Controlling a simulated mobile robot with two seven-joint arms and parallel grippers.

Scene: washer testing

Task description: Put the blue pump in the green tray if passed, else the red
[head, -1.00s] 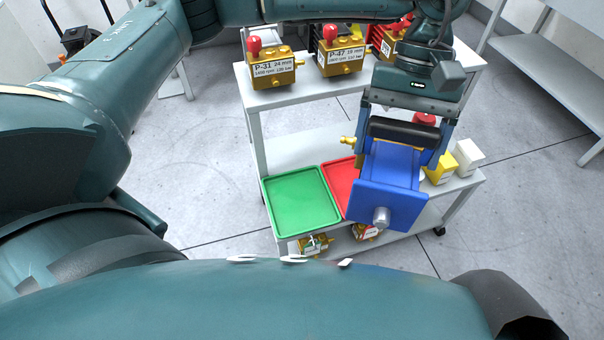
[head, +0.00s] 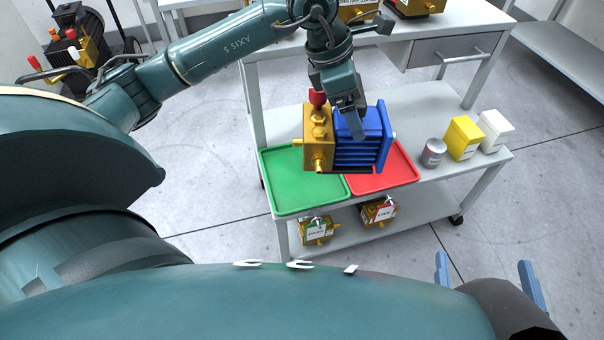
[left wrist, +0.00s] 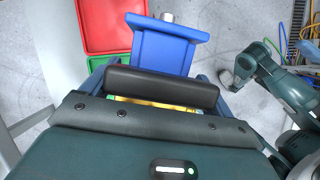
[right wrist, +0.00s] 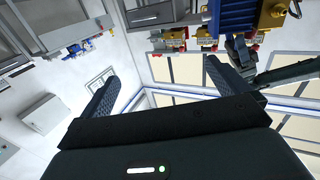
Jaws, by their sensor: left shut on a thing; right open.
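The blue pump (head: 362,148) has a ribbed blue motor, a gold body and a red cap. My left gripper (head: 350,122) is shut on it and holds it, lying sideways, above the inner edges of the trays. Its blue end also shows in the left wrist view (left wrist: 168,48). The green tray (head: 285,190) is on the left and the red tray (head: 395,175) is on the right, side by side on the cart; the pump hides part of both. My right gripper (head: 487,280) is open and empty at the lower right. No test result is readable.
A grey can (head: 433,153), a yellow box (head: 463,138) and a white box (head: 495,130) stand right of the red tray. Gold pumps (head: 317,230) sit on the lower shelf. A table with a drawer (head: 445,50) stands behind. Both trays look empty where visible.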

